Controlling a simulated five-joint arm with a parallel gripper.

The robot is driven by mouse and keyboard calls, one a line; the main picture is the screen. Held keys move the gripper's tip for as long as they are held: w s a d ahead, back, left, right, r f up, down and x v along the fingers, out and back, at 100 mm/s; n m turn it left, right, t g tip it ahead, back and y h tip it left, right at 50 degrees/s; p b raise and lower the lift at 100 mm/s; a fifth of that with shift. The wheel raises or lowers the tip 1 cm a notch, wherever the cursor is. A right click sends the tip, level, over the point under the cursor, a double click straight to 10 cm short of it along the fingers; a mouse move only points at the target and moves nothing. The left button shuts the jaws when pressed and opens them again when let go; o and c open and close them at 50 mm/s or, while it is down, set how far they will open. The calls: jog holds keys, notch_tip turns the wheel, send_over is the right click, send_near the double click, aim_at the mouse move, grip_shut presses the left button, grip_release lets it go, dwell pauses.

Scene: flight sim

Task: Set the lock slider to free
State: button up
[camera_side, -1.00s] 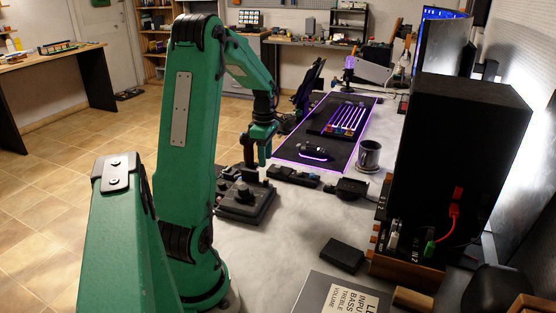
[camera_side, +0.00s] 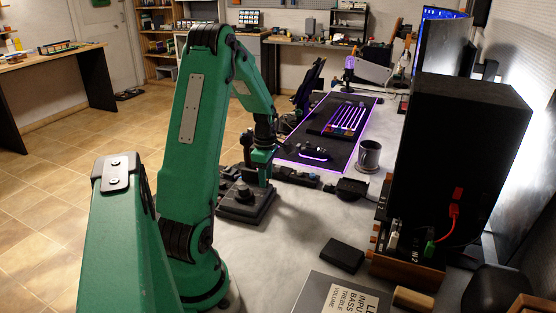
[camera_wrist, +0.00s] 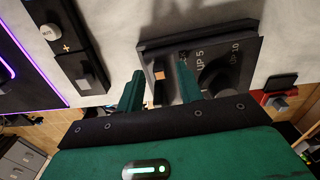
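A black control box (camera_side: 246,202) with a knob and levers sits on the grey desk below my gripper (camera_side: 262,168). In the wrist view the box (camera_wrist: 232,50) shows printed marks such as "UP 5" and a large dark round knob (camera_wrist: 217,78). My gripper (camera_wrist: 157,78) has two green fingers standing apart with nothing held between them. A small orange mark with a pale patch (camera_wrist: 158,84) on the box shows in the gap between the fingers. I cannot tell whether this is the lock slider, nor its setting. The fingers' contact with the box is unclear.
A dark panel (camera_wrist: 78,62) with "MUTE" and "+" marks lies left of the box. A purple-lit mat (camera_side: 340,106) with a keyboard, a mug (camera_side: 369,156) and a small black block (camera_side: 342,255) are on the desk. A tall black case (camera_side: 460,160) stands at right.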

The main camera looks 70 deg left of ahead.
jog(key=shift+f, duration=0.2)
grip_shut()
jog(key=shift+s+d, duration=0.6)
jog(key=shift+d, duration=0.1)
grip_release()
jog(key=shift+r, duration=0.15)
